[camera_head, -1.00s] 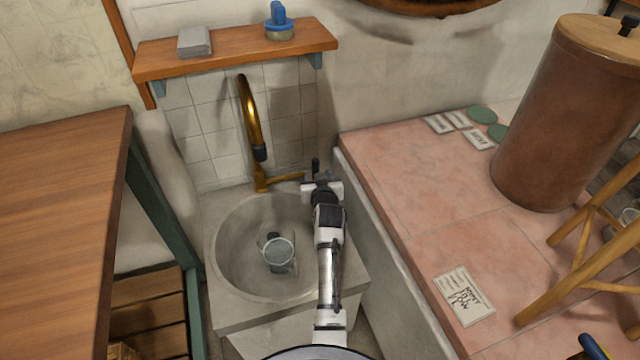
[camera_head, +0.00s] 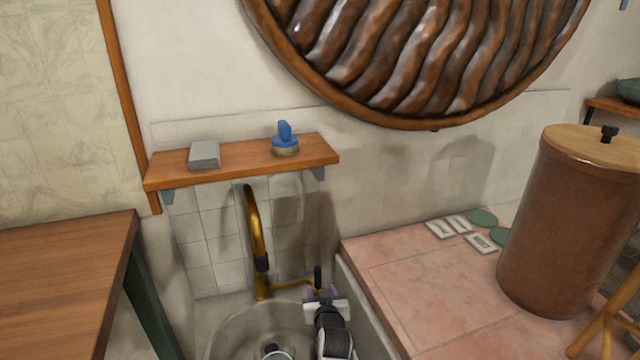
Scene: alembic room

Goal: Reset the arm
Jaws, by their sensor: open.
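My gripper (camera_head: 324,294) is at the bottom middle of the view, over the right rim of the round stone basin (camera_head: 226,335). It is beside the dark handle (camera_head: 318,275) of the brass tap (camera_head: 254,230); I cannot tell whether they touch. Its fingers are apart, and I see nothing held between them. My arm runs down from it out of the frame. A glass vessel (camera_head: 277,354) in the basin shows only its top at the lower edge.
A wooden shelf (camera_head: 240,166) with a grey block (camera_head: 204,154) and a blue-handled brush (camera_head: 285,140) hangs above the tap. A pink tiled ledge (camera_head: 430,290) with a big brown canister (camera_head: 560,230) is to the right. A wooden table (camera_head: 60,280) is at left.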

